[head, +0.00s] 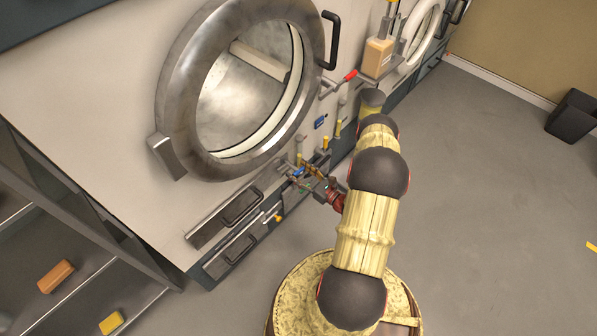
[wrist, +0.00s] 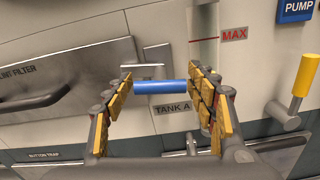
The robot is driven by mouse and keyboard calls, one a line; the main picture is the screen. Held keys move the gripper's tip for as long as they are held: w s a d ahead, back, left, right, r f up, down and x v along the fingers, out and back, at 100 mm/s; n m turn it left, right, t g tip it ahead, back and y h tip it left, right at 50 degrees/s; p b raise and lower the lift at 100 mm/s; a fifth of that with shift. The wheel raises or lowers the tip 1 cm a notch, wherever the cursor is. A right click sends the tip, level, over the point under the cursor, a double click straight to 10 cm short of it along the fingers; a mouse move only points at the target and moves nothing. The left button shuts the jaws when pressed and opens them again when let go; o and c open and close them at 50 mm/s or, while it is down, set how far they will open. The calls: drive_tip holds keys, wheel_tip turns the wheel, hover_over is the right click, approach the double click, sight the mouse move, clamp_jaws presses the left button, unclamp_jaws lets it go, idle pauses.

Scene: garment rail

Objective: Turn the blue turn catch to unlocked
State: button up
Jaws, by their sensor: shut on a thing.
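The blue turn catch (wrist: 160,87) is a short blue bar on the machine's front, lying nearly level in the wrist view, just above a "TANK A" label. A small part of it shows in the head view (head: 298,172). My gripper (wrist: 161,82) has its yellow-padded fingers at the two ends of the bar and is shut on it. In the head view my gripper (head: 304,177) is at the low front of the machine, below the round door. A grey plate shows behind the bar. No locked or unlocked mark is readable.
A yellow-handled lever (wrist: 304,78) and a blue "PUMP" label (wrist: 296,10) are at the right in the wrist view. A drawer handle (wrist: 35,100) is at the left. A red-tipped lever (head: 350,75) sits above my gripper.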

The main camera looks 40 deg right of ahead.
drive_tip(key=m, duration=0.4)
drive_tip(key=shift+d, duration=0.1)
drive_tip(key=m, duration=0.8)
drive_tip(key=shift+m, duration=2.2)
drive_tip(key=shift+f, duration=0.1)
drive_tip(key=o, duration=1.1)
drive_tip(key=shift+o, duration=0.2)
drive_tip(key=shift+s, duration=0.1)
drive_tip(key=s+d, duration=0.1)
drive_tip(key=s, duration=1)
drive_tip(key=shift+s, duration=0.35)
